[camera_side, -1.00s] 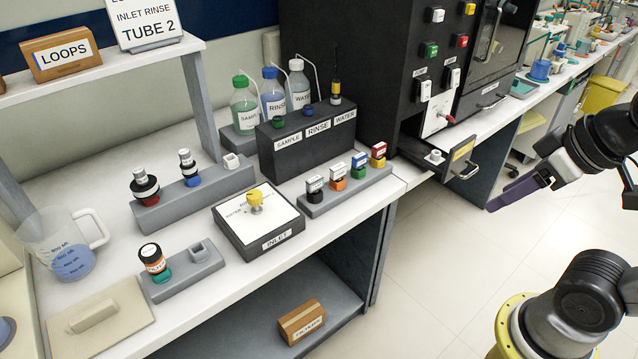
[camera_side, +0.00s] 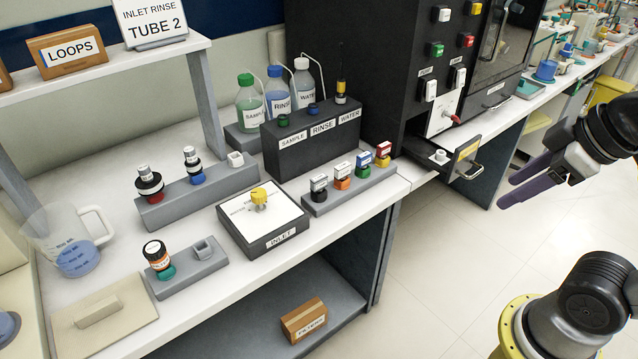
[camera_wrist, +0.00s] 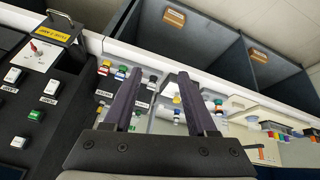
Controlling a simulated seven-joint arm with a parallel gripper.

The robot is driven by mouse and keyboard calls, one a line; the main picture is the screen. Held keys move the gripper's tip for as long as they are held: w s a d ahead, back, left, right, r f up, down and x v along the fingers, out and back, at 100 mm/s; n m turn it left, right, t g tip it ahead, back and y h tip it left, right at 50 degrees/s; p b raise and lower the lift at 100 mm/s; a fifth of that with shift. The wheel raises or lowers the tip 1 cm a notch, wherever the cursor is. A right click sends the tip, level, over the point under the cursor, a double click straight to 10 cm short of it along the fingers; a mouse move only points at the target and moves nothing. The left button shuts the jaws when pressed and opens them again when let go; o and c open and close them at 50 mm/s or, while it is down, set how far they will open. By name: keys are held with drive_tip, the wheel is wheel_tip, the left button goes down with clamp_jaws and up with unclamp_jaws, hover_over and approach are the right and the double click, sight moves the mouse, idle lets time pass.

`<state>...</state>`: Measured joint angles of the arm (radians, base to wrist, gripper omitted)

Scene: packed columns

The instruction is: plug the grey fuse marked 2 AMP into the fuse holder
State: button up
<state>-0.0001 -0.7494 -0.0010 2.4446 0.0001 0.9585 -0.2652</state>
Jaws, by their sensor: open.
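A row of small plugs (camera_side: 341,176) stands in a grey rack at the bench's right front, with black, orange, green and yellow lower parts. Their markings are too small to read, so I cannot tell which is the grey 2 AMP fuse. A pulled-out drawer (camera_side: 465,166) at the black cabinet has a pale round fitting (camera_side: 440,156) that may be the fuse holder. The drawer's yellow label (camera_wrist: 49,33) shows in the wrist view. My gripper (camera_side: 507,191) is open and empty, right of the drawer over the floor. Its two purple fingers (camera_wrist: 160,74) are apart in the wrist view.
An INLET box (camera_side: 262,222) with a yellow knob stands left of the plug rack. Behind are a black SAMPLE, RINSE, WATER block (camera_side: 311,134) and bottles (camera_side: 279,96). A beaker (camera_side: 75,240) stands far left. The floor (camera_side: 450,255) below my gripper is clear.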

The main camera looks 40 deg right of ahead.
drive_tip(key=w+r+n, duration=0.4)
drive_tip(key=w+r, duration=0.1)
drive_tip(key=r, duration=0.2)
drive_tip(key=w+a+r+n+g, duration=0.1)
drive_tip(key=w+r+n, duration=0.15)
drive_tip(key=w, duration=0.45)
drive_tip(key=w+r+n, duration=0.2)
drive_tip(key=w+n, duration=0.2)
drive_tip(key=w, duration=0.4)
drive_tip(key=n+g, duration=0.5)
hover_over(319, 177)
drive_tip(key=shift+m, duration=0.25)
drive_tip(key=f, duration=2.8)
drive_tip(key=shift+s+d+f, duration=0.2)
drive_tip(key=shift+w+a+f, duration=0.1)
drive_tip(key=shift+f, duration=1.55)
drive_tip(key=shift+w+a+f, duration=0.1)
drive_tip(key=shift+f, duration=1.5)
